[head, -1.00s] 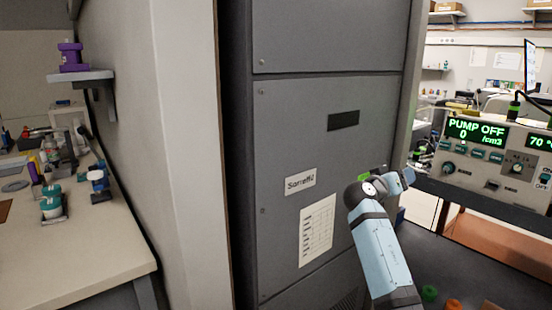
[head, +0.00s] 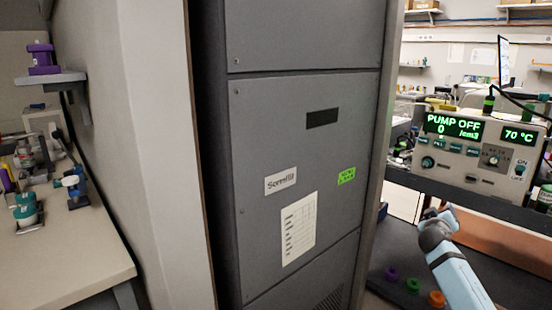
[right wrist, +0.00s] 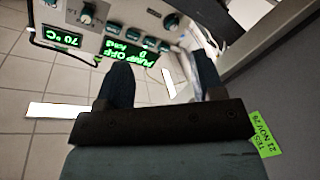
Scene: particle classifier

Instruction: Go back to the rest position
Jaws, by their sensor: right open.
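My right arm, light blue, comes up from the bottom right of the head view. The area of its gripper (head: 440,214) is in front of the dark bench, right of the grey cabinet (head: 285,130), and small there. In the right wrist view the right gripper (right wrist: 163,82) has its two dark fingers spread apart with nothing between them. Its pump panel (right wrist: 120,40) shows upside down beyond the fingers. My left gripper is in neither view.
The pump console (head: 475,150) reads PUMP OFF and 70 °C. Purple, green and orange rings (head: 437,299) lie on the dark bench near my arm. A green label (head: 346,176) is on the cabinet. A pale bench (head: 70,255) with bottles stands at left.

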